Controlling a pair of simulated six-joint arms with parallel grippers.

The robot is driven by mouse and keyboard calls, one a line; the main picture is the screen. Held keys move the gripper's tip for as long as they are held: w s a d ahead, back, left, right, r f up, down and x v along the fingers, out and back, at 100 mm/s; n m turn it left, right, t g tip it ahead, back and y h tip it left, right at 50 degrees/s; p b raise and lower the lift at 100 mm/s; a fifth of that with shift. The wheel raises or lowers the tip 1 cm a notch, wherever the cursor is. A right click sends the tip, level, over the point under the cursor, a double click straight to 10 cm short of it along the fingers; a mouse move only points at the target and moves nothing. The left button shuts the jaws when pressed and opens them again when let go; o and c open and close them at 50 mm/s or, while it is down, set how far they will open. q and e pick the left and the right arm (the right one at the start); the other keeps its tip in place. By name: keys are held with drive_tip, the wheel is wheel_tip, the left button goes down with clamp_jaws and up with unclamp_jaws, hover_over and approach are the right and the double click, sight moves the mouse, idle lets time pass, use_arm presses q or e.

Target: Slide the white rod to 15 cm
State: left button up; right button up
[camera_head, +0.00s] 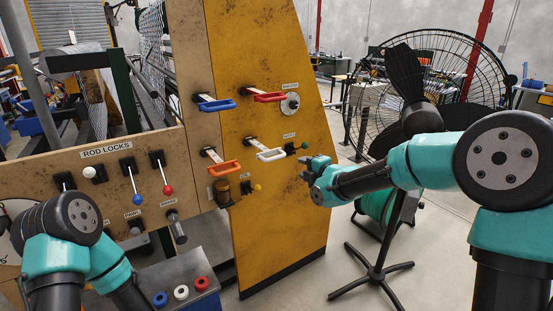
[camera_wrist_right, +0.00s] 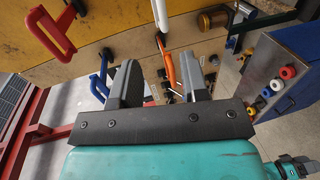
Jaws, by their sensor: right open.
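The white rod's U-shaped handle (camera_head: 270,155) sticks out of the yellow-edged wooden panel, beside the label and a small green knob. My right gripper (camera_head: 312,165) is just right of this handle, apart from it. In the right wrist view, the white handle (camera_wrist_right: 160,14) shows at the top, beyond the gap between the open, empty fingers of my right gripper (camera_wrist_right: 159,65). My left arm comes in at the lower left, but its gripper is out of frame.
An orange handle (camera_head: 224,168) is left of the white one. Blue (camera_head: 217,105) and red (camera_head: 269,97) handles are above. Rod lock levers (camera_head: 136,190) stand on the left panel. A button box (camera_head: 188,290) is below. A black fan (camera_head: 420,100) stands behind my right arm.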

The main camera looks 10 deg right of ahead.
sight(278, 158)
idle(0.3)
drive_tip(key=x, duration=1.7)
drive_tip(key=shift+w+a+f, duration=0.1)
drive_tip(key=shift+w+a, duration=0.05)
clamp_jaws()
